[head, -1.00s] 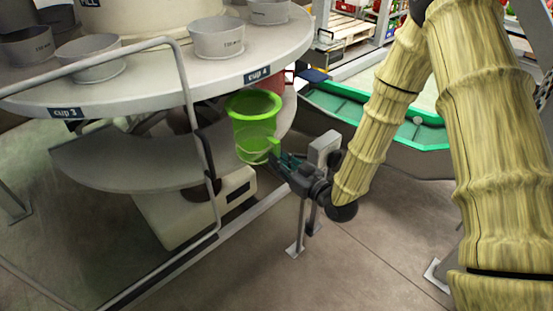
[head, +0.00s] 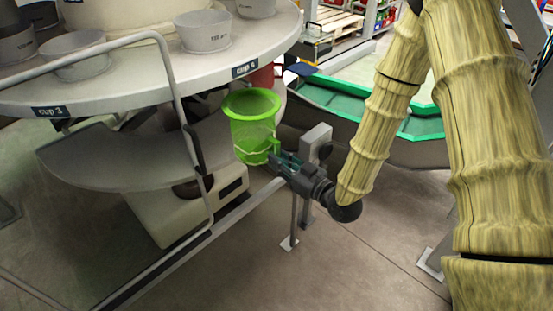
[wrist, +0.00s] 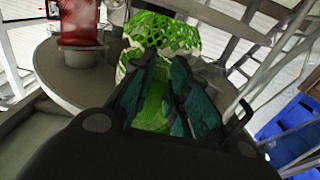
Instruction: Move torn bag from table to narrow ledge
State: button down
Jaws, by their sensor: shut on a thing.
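The green mesh bag (head: 251,108), which I take to be the torn bag, hangs upright with a wide flared top. In the head view it is in front of the lower grey shelf (head: 120,163), below the round table's edge (head: 215,78). My gripper (head: 272,158) is shut on its lower right side. In the wrist view the bag's net top (wrist: 163,30) shows beyond the dark teal fingers (wrist: 160,95), with green between them. The fingers hide part of the bag. I cannot tell which surface is the narrow ledge.
Several grey cups, one a grey cup (head: 204,32), stand on the round table. A bent rail (head: 180,95) runs in front of it. A grey post box (head: 316,143) stands close behind my gripper. A red object (head: 262,78) is behind the bag.

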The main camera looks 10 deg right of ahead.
jog(key=shift+v, duration=1.6)
